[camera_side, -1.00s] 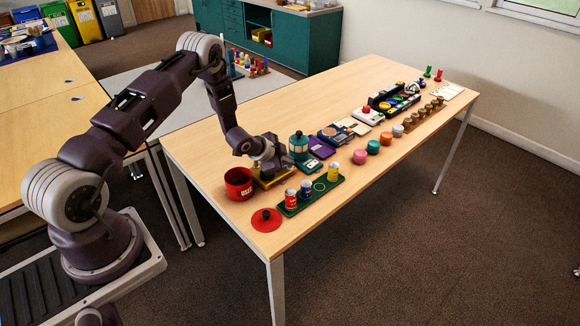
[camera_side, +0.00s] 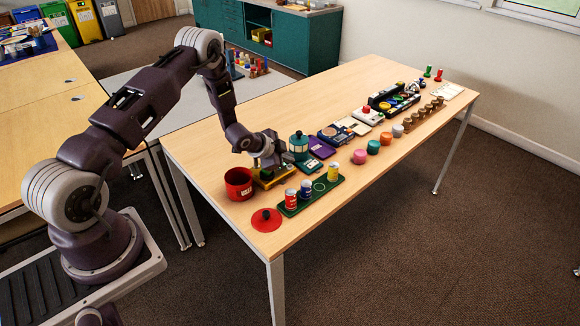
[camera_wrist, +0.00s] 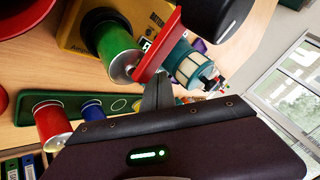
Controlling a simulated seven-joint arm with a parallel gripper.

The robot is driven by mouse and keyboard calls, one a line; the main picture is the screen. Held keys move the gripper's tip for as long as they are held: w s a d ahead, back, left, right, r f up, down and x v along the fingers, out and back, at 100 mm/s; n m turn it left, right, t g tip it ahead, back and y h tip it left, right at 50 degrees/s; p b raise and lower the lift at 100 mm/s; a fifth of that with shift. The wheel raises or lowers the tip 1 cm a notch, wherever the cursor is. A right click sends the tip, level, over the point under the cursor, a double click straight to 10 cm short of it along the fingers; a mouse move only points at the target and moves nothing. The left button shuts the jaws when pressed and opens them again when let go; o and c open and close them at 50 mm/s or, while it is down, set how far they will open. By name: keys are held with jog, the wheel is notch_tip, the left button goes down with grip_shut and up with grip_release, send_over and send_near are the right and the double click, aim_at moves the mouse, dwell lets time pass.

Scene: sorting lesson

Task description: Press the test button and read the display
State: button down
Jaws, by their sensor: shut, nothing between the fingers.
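A yellow box (camera_wrist: 84,38) with partly readable lettering is in the wrist view; its yellow base shows in the side view (camera_side: 265,184), largely behind my gripper (camera_side: 266,163). A green can (camera_wrist: 112,46) is at the box, its metal end towards the camera. A red part (camera_wrist: 160,42) sits beside the can. I cannot make out a test button or read a display. My gripper is shut and empty; a dark finger (camera_wrist: 157,92) shows close below the red part in the wrist view. Contact with the box cannot be told.
A green tray (camera_side: 311,196) holds red (camera_side: 291,199), blue (camera_side: 306,189) and yellow (camera_side: 332,173) cans beside an empty ring. A red pot (camera_side: 239,184), a red lid (camera_side: 266,220) and a teal lantern (camera_side: 298,146) stand close by. The table's left rear is clear.

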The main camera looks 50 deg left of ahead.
jog(key=shift+r, duration=0.1)
notch_tip(320, 180, up, 5)
dwell(0.7)
dwell(0.5)
jog(key=s+d+r+n+g+y, duration=0.15)
jog(key=s+d+r, duration=0.25)
jog(key=r, duration=0.8)
jog(key=s+d+r+n, duration=0.2)
jog(key=s+d+r, duration=0.15)
jog(key=r, duration=0.75)
jog(key=s+d+r+n, duration=0.1)
jog(key=s+d+r, duration=0.25)
jog(key=s, duration=0.35)
jog(key=s+d+r+n, duration=0.2)
jog(key=s+r, duration=0.2)
jog(key=s, duration=0.2)
jog(key=s+d+g+h, duration=0.1)
jog(key=s+d, duration=0.2)
jog(key=s, duration=0.6)
jog(key=s+d+n+g+h, duration=0.1)
jog(key=s+d, duration=0.2)
jog(key=s, duration=0.6)
jog(key=shift+d+f, duration=0.15)
jog(key=shift+f, duration=0.05)
